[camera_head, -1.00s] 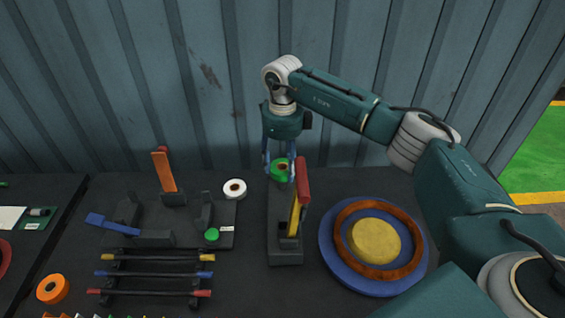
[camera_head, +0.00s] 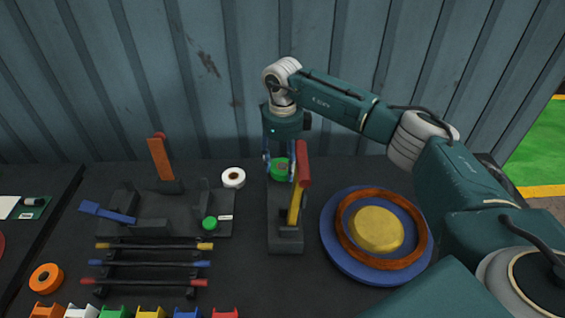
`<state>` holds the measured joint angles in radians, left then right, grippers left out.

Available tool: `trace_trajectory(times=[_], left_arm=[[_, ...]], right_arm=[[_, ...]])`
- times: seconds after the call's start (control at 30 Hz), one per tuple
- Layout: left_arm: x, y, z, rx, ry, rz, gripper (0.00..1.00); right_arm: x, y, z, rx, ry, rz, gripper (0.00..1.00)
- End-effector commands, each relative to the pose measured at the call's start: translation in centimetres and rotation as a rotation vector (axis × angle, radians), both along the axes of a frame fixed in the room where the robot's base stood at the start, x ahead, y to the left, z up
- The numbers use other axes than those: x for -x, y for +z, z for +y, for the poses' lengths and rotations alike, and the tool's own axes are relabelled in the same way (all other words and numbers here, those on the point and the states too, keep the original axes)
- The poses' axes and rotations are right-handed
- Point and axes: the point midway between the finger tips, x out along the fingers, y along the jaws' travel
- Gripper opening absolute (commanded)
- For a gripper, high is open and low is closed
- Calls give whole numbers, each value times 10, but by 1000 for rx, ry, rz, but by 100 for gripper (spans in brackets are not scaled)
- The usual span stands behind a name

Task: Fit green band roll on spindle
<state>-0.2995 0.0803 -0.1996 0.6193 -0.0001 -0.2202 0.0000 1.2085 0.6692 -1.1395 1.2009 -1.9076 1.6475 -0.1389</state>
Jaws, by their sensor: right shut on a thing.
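The green band roll (camera_head: 281,170) is held between the fingers of my right gripper (camera_head: 280,172), which points down over the back of a black stand (camera_head: 286,240). A yellow lever with a red handle (camera_head: 303,165) rises from the stand in front of the gripper and hides part of it. The spindle is not clearly visible; I cannot tell whether the roll is around it or only above it. My left gripper is not in view.
A white roll (camera_head: 233,177) and an orange roll (camera_head: 46,278) lie to the left. A black fixture with an orange lever (camera_head: 160,158) and a rack of colored rods (camera_head: 155,264) stand left. A blue disc with a brown ring (camera_head: 344,258) lies right. Corrugated wall behind.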

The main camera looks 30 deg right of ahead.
Motion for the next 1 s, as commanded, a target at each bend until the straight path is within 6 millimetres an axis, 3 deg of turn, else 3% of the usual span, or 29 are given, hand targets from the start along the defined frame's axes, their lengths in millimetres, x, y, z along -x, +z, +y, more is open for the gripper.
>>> trace_trajectory(times=[0.93, 0.97, 1.0], left_arm=[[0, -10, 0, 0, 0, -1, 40], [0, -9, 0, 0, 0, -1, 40], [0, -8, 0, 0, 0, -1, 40]], right_arm=[[0, -14, 0, -1, 0, -1, 24], [0, -13, 0, -1, 0, -1, 55], [0, -12, 0, -1, 0, -1, 63]])
